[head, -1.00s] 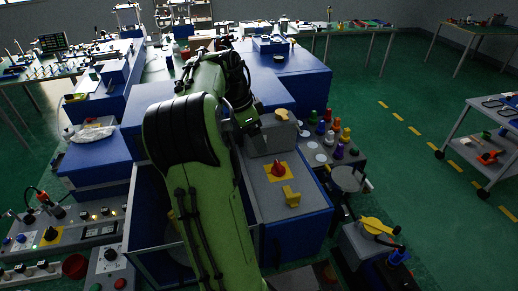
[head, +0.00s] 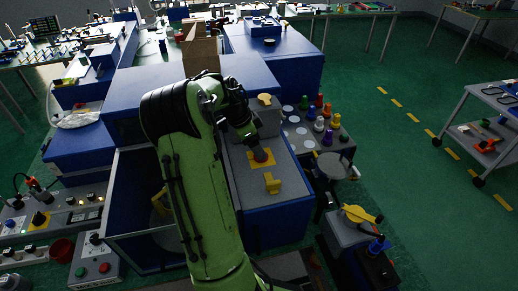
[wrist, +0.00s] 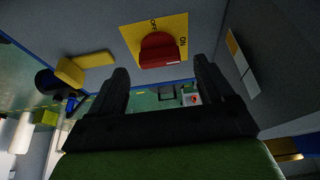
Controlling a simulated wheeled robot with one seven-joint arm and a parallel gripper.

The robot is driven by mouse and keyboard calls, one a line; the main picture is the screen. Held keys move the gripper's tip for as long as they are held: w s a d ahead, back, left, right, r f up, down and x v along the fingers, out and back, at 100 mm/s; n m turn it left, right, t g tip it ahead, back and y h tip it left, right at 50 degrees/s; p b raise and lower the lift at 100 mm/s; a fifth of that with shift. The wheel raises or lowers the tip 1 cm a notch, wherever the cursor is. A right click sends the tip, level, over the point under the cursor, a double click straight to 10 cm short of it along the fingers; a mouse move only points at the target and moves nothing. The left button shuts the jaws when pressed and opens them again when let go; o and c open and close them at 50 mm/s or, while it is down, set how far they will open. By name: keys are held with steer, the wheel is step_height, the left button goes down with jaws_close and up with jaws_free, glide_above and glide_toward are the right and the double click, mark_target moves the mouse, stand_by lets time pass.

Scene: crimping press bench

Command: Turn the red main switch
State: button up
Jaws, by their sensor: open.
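The red main switch (wrist: 160,50) sits on a yellow plate (wrist: 131,37) marked OFF and ON. In the wrist view it is ahead of my gripper, between the lines of the two fingers and apart from them. In the head view the red switch (head: 262,155) is on the grey top of the blue cabinet, partly hidden by my gripper (head: 247,137), which is just above and beside it. In the wrist view my gripper (wrist: 165,92) is open with nothing between its black fingers.
Several coloured knobs (head: 318,124) stand on a side shelf to the right.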

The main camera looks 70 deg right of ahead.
steer(key=shift+x, duration=1.25)
steer(key=c, duration=1)
steer(key=shift+c, duration=0.2)
steer(key=shift+n+b, duration=0.3)
steer(key=shift+b, duration=0.05)
steer(key=n+h+b, duration=0.1)
steer(key=n+b, duration=0.1)
steer(key=shift+s+f+n+t+b, duration=0.1)
steer(key=shift+n+t+b, duration=0.25)
steer(key=shift+n+t, duration=0.05)
steer(key=n+t+b, duration=0.1)
steer(key=n, duration=0.1)
steer(key=n+h+b, duration=0.1)
steer(key=n+b, duration=0.1)
steer(key=n, duration=0.1)
steer(key=shift+s+a+t, duration=0.1)
steer(key=shift+s+t, duration=0.05)
steer(key=shift+t, duration=0.25)
steer(key=n+t+b, duration=0.1)
steer(key=n, duration=0.4)
steer(key=shift+s+t+b, duration=0.15)
steer(key=shift+t+b, duration=0.25)
steer(key=shift+s+r+n+t, duration=0.15)
steer(key=shift+n+t, duration=0.75)
steer(key=shift+n, duration=1.3)
